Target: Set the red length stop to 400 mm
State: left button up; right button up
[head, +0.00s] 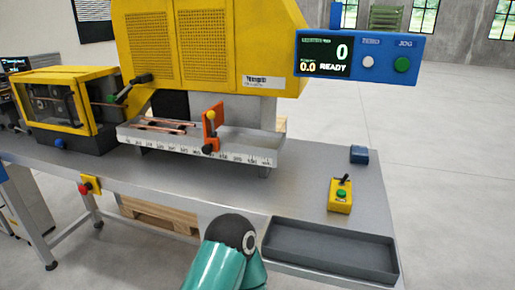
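The red length stop (213,131) is an upright orange-red plate on the metal run-out tray of the yellow machine. Copper tubes (165,125) lie in the tray left of the stop. Neither gripper is in view; only a teal arm link of mine shows at the bottom.
The yellow machine (205,45) rises behind the tray. A blue panel (386,57) reads 0 and READY. The bench right of the tray is mostly clear.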

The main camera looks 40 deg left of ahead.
aim_at(211, 144)
jog(key=z, duration=0.75)
jog(key=k, duration=1)
jog(key=u, duration=1.05)
jog(key=i, duration=1)
